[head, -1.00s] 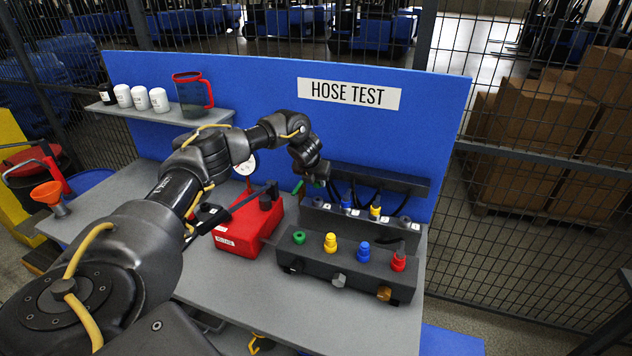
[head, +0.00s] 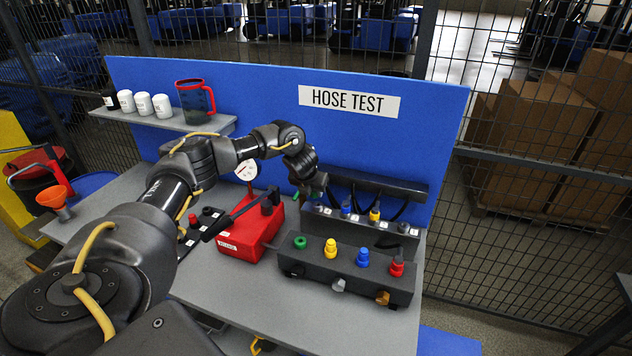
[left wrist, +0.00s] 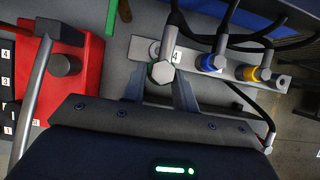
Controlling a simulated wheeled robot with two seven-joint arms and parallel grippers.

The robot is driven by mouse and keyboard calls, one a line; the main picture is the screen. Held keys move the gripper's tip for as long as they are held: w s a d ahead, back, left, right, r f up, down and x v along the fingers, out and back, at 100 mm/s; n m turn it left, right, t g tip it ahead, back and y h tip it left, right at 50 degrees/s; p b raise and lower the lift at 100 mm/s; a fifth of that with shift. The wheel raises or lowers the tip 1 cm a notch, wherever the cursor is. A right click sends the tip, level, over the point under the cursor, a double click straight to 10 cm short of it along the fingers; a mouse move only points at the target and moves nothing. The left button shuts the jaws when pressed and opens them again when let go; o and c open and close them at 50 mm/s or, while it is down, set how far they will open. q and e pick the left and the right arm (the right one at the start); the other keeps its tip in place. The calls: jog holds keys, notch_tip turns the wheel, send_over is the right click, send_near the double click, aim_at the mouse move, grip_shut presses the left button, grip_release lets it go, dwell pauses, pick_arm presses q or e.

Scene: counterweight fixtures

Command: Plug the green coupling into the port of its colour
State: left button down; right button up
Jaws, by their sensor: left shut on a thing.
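My left gripper (head: 314,193) is at the left end of the back rack, with a small green patch at its fingertips. In the left wrist view its two fingers (left wrist: 160,92) are closed around a grey hex-ended coupling (left wrist: 162,72) with a dark hose. The green port (head: 300,242) is an open ring at the left end of the dark front block (head: 345,272). Yellow (head: 331,248), blue (head: 362,256) and red (head: 397,266) fittings stand beside it. My right gripper is out of view.
The back rack (left wrist: 232,71) holds blue (left wrist: 212,62) and yellow (left wrist: 262,74) couplings with hanging black hoses. A red pump box (head: 250,238) with a dark lever and a gauge (head: 246,170) stands to the left.

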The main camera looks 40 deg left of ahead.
pick_arm(q)
jog(key=s+d, duration=0.4)
jog(key=s, duration=0.8)
jog(key=shift+s+d, duration=0.15)
jog(key=shift+f, duration=0.2)
jog(key=shift+f+b, duration=0.65)
jog(key=shift+f, duration=0.3)
jog(key=shift+f+b, duration=1.25)
jog(key=shift+f, duration=0.3)
jog(key=shift+f+b, duration=0.65)
jog(key=shift+f, duration=0.15)
jog(key=shift+f, duration=0.1)
